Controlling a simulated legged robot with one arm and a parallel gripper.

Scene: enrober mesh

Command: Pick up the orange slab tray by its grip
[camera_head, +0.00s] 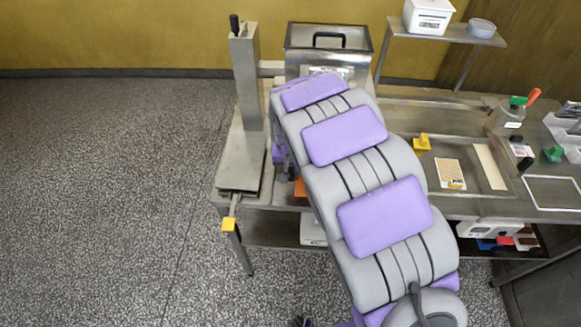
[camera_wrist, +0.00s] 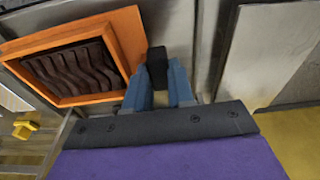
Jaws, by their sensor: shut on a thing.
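The orange slab tray (camera_wrist: 124,40) is at the upper left of the wrist view, a square frame around dark, wavy slabs (camera_wrist: 75,70). Its black grip (camera_wrist: 157,62) sticks out on the right side. My gripper (camera_wrist: 158,82), with blue fingers, is shut on this grip. In the head view only a small orange part of the tray (camera_head: 300,187) shows beside my arm. My arm hides the gripper and most of the tray there. I cannot tell whether the tray rests on a surface or hangs free.
A steel bench (camera_head: 455,205) runs to the right, with a yellow block (camera_head: 422,143), a printed card (camera_head: 450,173) and jars on it. A steel column (camera_head: 246,80) stands left of my arm, and a lidded steel hopper (camera_head: 328,42) behind. The floor at left is clear.

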